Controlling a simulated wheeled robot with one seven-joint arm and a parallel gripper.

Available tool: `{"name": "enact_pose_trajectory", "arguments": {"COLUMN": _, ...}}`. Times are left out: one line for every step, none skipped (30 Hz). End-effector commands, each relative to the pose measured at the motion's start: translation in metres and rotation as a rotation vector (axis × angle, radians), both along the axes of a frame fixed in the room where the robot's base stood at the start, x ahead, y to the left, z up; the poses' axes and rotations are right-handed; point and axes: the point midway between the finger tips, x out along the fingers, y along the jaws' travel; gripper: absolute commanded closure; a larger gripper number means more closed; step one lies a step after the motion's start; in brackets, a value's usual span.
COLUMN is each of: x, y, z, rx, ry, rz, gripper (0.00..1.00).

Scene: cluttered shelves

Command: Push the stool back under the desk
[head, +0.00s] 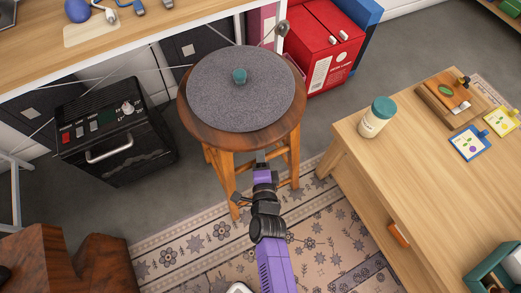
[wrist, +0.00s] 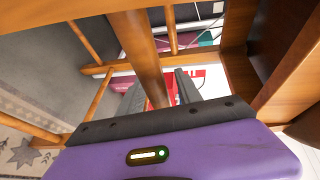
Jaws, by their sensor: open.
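The stool (head: 290,148) is wooden with a round brown seat and a grey round pad (head: 215,95). My gripper (head: 261,158) is low at the near side of the stool, just below the seat. In the wrist view my open gripper (wrist: 160,92) points in among the legs and rungs. A wooden bar of the stool (wrist: 143,55) appears between the fingers; I cannot tell whether they touch it.
A black amplifier-like box (head: 115,135) stands left of the stool, under the desk. A red box (head: 325,50) stands behind right. A low wooden table (head: 390,165) with a teal-lidded jar (head: 376,118) is on the right. A patterned rug (head: 195,245) covers the near floor.

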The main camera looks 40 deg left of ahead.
Motion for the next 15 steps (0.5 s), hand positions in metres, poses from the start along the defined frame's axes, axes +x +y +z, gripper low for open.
{"name": "enact_pose_trajectory", "arguments": {"x": -0.0001, "y": -0.0002, "z": -0.0001, "rx": 0.0, "ry": 0.0, "rz": 0.0, "gripper": 0.59}}
{"name": "enact_pose_trajectory", "arguments": {"x": -0.0001, "y": -0.0003, "z": 0.0, "rx": 0.0, "ry": 0.0, "rz": 0.0, "gripper": 0.59}}
{"name": "enact_pose_trajectory", "arguments": {"x": -0.0001, "y": -0.0003, "z": 0.0, "rx": 0.0, "ry": 0.0, "rz": 0.0, "gripper": 0.65}}
{"name": "enact_pose_trajectory", "arguments": {"x": -0.0002, "y": -0.0003, "z": -0.0001, "rx": 0.0, "ry": 0.0, "rz": 0.0, "gripper": 0.7}}
{"name": "enact_pose_trajectory", "arguments": {"x": -0.0002, "y": -0.0004, "z": -0.0001, "rx": 0.0, "ry": 0.0, "rz": 0.0, "gripper": 0.76}}
{"name": "enact_pose_trajectory", "arguments": {"x": -0.0002, "y": -0.0004, "z": -0.0001, "rx": 0.0, "ry": 0.0, "rz": 0.0, "gripper": 0.84}}
{"name": "enact_pose_trajectory", "arguments": {"x": -0.0002, "y": -0.0005, "z": -0.0001, "rx": 0.0, "ry": 0.0, "rz": 0.0, "gripper": 0.9}}
{"name": "enact_pose_trajectory", "arguments": {"x": -0.0002, "y": -0.0005, "z": -0.0001, "rx": 0.0, "ry": 0.0, "rz": 0.0, "gripper": 0.96}}
{"name": "enact_pose_trajectory", "arguments": {"x": -0.0002, "y": -0.0005, "z": -0.0002, "rx": -0.001, "ry": 0.001, "rz": 0.0, "gripper": 1.0}}
{"name": "enact_pose_trajectory", "arguments": {"x": -0.0002, "y": -0.0005, "z": -0.0002, "rx": -0.001, "ry": 0.001, "rz": 0.0, "gripper": 1.0}}
{"name": "enact_pose_trajectory", "arguments": {"x": -0.0002, "y": -0.0005, "z": -0.0002, "rx": -0.001, "ry": 0.001, "rz": 0.0, "gripper": 1.0}}
{"name": "enact_pose_trajectory", "arguments": {"x": -0.0002, "y": -0.0005, "z": -0.0002, "rx": -0.001, "ry": 0.001, "rz": 0.0, "gripper": 1.0}}
{"name": "enact_pose_trajectory", "arguments": {"x": -0.0002, "y": -0.0005, "z": -0.0002, "rx": -0.001, "ry": 0.001, "rz": 0.0, "gripper": 1.0}}
{"name": "enact_pose_trajectory", "arguments": {"x": -0.0003, "y": -0.0006, "z": -0.0003, "rx": -0.001, "ry": 0.001, "rz": 0.0, "gripper": 1.0}}
{"name": "enact_pose_trajectory", "arguments": {"x": -0.0003, "y": -0.0006, "z": -0.0003, "rx": -0.001, "ry": 0.001, "rz": 0.0, "gripper": 1.0}}
